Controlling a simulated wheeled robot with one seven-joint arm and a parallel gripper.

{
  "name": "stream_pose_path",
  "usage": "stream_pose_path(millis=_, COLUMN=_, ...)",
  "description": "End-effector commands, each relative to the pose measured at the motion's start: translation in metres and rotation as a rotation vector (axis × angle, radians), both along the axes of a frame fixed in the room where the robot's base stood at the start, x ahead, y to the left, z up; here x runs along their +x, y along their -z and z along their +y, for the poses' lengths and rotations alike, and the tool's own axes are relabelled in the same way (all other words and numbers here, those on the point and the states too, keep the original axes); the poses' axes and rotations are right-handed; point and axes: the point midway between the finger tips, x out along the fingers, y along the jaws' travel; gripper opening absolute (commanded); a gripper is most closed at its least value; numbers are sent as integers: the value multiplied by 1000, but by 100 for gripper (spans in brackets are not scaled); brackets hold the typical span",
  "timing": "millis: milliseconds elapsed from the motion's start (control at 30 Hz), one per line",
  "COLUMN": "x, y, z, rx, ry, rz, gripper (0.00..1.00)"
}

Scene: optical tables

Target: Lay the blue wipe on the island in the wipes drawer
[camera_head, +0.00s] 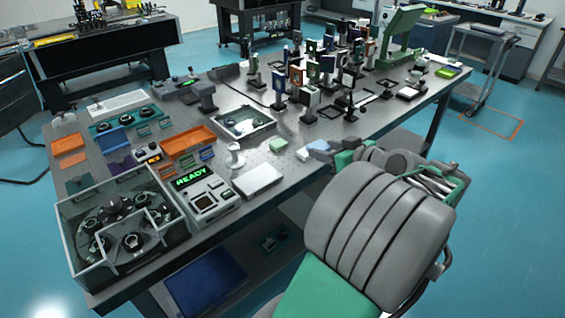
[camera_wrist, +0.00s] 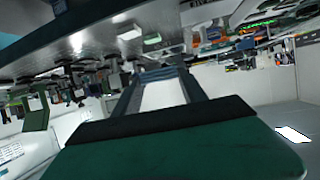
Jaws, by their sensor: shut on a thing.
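My gripper (camera_head: 327,153) is at the table's right front edge, to the left of my grey and green arm. It is shut on a small pale blue piece (camera_head: 320,145), which looks like the blue wipe; its outline is partly hidden. In the wrist view the two fingers (camera_wrist: 160,74) reach away from the camera, with a bluish band across their tips. The island is the long grey optical table (camera_head: 245,165). A dark blue panel or drawer bottom (camera_head: 205,281) shows below its front edge; I cannot tell whether it is the wipes drawer.
A pale green block (camera_head: 278,144) and a white box (camera_head: 258,181) lie left of my gripper. A READY device (camera_head: 208,198), an orange tray (camera_head: 188,141) and a clear-walled case (camera_head: 122,225) fill the left end. Many optics mounts crowd the far side. Floor in front is open.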

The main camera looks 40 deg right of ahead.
Motion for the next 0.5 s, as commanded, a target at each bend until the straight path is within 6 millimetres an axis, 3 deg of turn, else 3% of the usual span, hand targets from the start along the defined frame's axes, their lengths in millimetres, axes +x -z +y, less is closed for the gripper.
stream_pose_path(millis=100, x=0, y=6, z=14, rx=4, ry=-84, rz=0, gripper=12)
stream_pose_path(millis=500, x=3, y=8, z=14, rx=3, ry=-103, rz=-1, gripper=12)
